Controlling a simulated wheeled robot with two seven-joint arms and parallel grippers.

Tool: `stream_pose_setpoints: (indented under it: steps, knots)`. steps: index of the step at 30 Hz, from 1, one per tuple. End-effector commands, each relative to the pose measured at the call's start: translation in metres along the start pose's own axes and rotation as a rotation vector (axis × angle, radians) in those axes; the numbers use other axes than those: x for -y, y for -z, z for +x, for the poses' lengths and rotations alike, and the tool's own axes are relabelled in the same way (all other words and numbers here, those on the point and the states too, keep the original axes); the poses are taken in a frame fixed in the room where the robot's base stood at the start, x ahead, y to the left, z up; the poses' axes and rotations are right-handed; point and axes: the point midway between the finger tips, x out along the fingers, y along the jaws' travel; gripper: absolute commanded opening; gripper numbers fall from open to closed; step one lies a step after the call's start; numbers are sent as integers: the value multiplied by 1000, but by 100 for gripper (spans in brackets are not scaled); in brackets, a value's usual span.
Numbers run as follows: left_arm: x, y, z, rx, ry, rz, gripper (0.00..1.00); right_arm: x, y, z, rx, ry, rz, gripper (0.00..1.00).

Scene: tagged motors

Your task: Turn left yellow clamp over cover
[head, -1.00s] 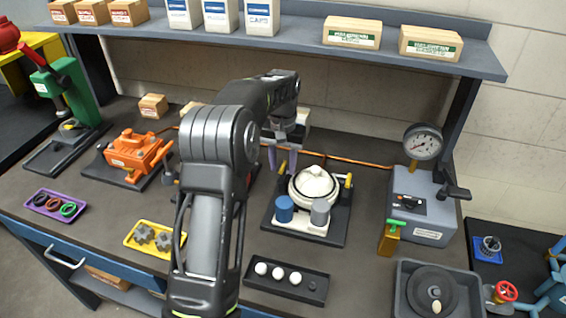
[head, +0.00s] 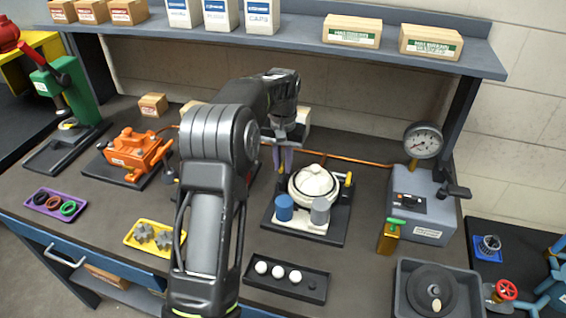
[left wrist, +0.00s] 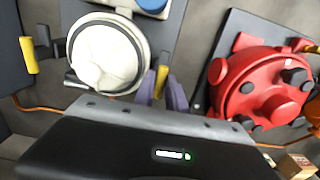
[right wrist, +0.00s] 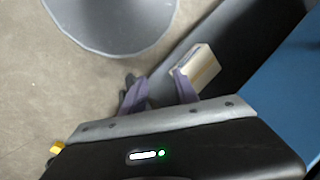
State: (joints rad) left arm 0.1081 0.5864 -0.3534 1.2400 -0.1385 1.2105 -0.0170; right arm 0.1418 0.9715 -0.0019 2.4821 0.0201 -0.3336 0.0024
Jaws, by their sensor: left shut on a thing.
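The white round cover (head: 315,183) sits on a dark fixture plate (head: 328,235), behind a blue and a grey cylinder. My left gripper (head: 282,167) is at the left side of the cover, fingers pointing down. In the left wrist view, my left gripper (left wrist: 163,98) is shut on the left yellow clamp (left wrist: 162,78), which stands beside the white cover (left wrist: 106,55), not over it. The right yellow clamp (head: 348,181) stands on the cover's other side. My right gripper (right wrist: 160,92) is open and empty, away from the fixture; it is outside the head view.
A black tray with white balls (head: 286,279) lies in front of the fixture. A grey gauge box (head: 424,205) stands to the right. In the left wrist view, a red round housing (left wrist: 262,88) is near the fingers. An orange cable runs behind the fixture.

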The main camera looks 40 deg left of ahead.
Motion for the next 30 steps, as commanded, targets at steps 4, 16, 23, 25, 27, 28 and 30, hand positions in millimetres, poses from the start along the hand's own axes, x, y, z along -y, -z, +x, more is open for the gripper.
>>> stream_pose_setpoints:
  steps: [4, 16, 23, 25, 27, 28, 30]
  knots:
    - [0, 0, 0, -1, 0, -4, 0, 0, 0, 0, 0, 0, 0, 36]
    - [0, 0, 0, -1, 1, -130, 0, 0, 0, 0, 0, 0, 0, 36]
    - [0, 0, 0, -1, 1, -302, 0, 0, 0, 0, 0, 0, 0, 36]
    - [0, 0, 0, -1, 0, -365, 0, 0, 0, 0, 0, 0, 0, 36]
    - [0, 0, 0, -1, 0, -431, 0, 0, 0, 0, 0, 0, 0, 36]
    - [0, 0, 0, -1, 0, -459, 0, 0, 0, 0, 0, 0, 0, 36]
    - [0, 0, 0, -1, 1, -526, 0, 0, 0, 0, 0, 0, 0, 36]
